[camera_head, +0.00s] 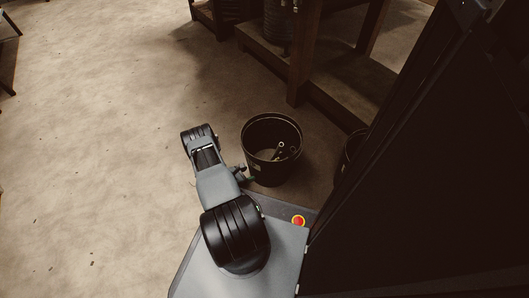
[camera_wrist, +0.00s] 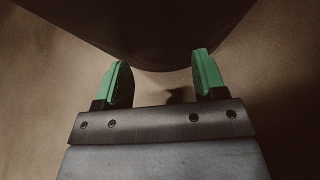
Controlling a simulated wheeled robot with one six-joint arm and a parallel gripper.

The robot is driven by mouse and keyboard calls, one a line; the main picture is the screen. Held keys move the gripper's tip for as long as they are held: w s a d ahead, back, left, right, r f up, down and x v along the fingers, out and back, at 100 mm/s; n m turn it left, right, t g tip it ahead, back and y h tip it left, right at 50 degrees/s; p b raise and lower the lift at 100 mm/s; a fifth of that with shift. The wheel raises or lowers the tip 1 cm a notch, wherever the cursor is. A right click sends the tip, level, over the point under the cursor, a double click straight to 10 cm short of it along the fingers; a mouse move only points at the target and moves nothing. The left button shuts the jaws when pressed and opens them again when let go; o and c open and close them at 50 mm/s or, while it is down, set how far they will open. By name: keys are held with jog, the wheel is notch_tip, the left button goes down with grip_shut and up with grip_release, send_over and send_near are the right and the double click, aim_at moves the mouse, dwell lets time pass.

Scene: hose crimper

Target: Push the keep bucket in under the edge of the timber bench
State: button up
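A dark round bucket (camera_head: 254,162) stands upright on the floor, open at the top, with a few metal fittings inside. No label on it can be read, so I cannot tell if it is the keep bucket. The timber bench (camera_head: 303,58) is up and right of it; the bucket stands on open floor in front of the bench's edge. My gripper (camera_head: 248,174) is low at the bucket's near left side. In the wrist view its green fingers (camera_wrist: 160,66) are spread with nothing between them, and the dark bucket wall (camera_wrist: 145,35) is just ahead. Contact cannot be told.
A second dark bucket (camera_head: 347,158) is partly hidden behind a large dark cabinet (camera_head: 430,190) on the right. A low timber rail (camera_head: 335,107) runs along the bench's foot. A ribbed container (camera_head: 279,22) stands on the bench's lower shelf. The floor on the left (camera_head: 100,130) is clear.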

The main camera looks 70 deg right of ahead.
aim_at(271, 154)
jog(key=shift+s+d, duration=2.05)
jog(key=shift+d, duration=0.7)
jog(key=shift+s+d, duration=2)
jog(key=shift+d, duration=0.7)
jog(key=shift+s+d, duration=2.05)
jog(key=shift+d, duration=0.7)
jog(key=shift+w+a+p, duration=0.45)
jog(key=shift+w+a, duration=0.45)
jog(key=shift+a, duration=0.35)
jog(key=shift+w+a+p, duration=0.45)
jog(key=shift+w+a, duration=0.45)
jog(key=shift+a, duration=0.3)
